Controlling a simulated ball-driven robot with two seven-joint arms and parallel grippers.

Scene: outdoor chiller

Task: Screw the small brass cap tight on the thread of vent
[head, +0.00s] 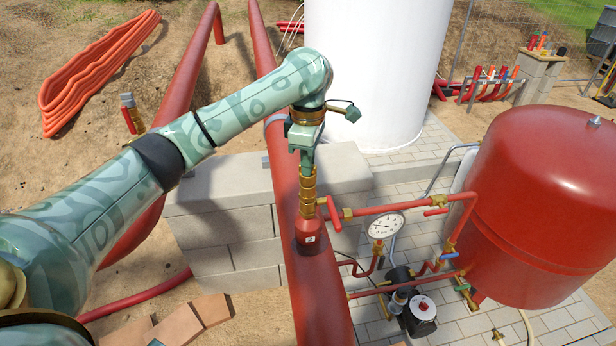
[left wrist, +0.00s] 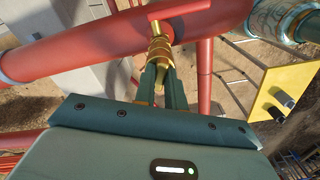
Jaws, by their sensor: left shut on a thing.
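The vent (head: 308,198) is a stepped brass column standing upright on a red base with a small white label. The base sits on the large red pipe (head: 322,318). My left gripper (head: 307,164) points down from above the vent, its fingers closed around the brass at its top. The left wrist view shows the two green fingers (left wrist: 164,72) meeting on the ribbed brass (left wrist: 158,50), in line with it. The small cap is mostly hidden between the fingers, and I cannot tell where it ends and the thread begins. My right gripper is in neither view.
A red valve handle (head: 333,214) stands close right of the vent. A pressure gauge (head: 386,225) and a big red tank (head: 545,190) are further right. A block wall (head: 225,235) stands behind left. A yellow plate (left wrist: 284,90) shows at the right of the wrist view.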

